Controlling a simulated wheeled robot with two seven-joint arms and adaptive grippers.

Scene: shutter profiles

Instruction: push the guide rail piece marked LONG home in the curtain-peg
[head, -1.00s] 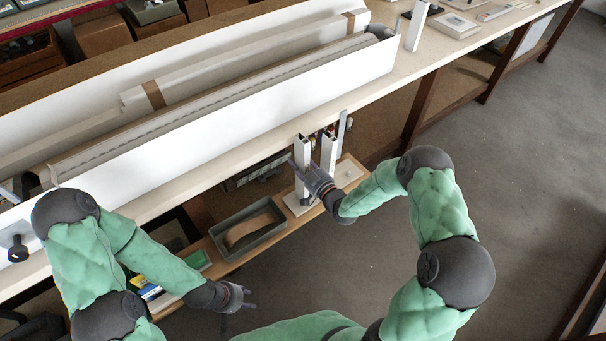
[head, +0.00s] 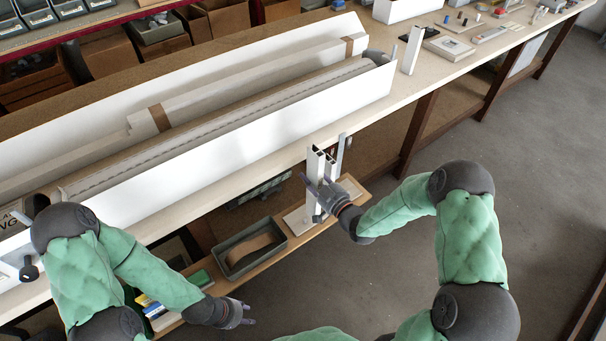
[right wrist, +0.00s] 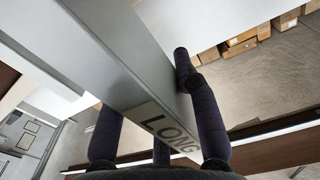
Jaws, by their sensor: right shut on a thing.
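The guide rail piece marked LONG (right wrist: 160,119) is a pale grey profile crossing the right wrist view, with its label near my palm. My right gripper (head: 320,193) is shut on it, its dark fingers on either side. In the head view the held rail (head: 314,167) is upright in front of the bench. A second pale profile (head: 330,168) stands close beside it; I cannot tell whether they touch. My left gripper (head: 249,314) is open and empty at the lower left. I cannot identify the curtain-peg in these views.
A long white box (head: 225,138) holding a roller lies along the bench. A low shelf below carries a grey bin (head: 224,253) and a pale base plate (head: 296,222). A thin metal post (head: 340,153) stands behind the profiles. Open floor (head: 375,270) lies to the right.

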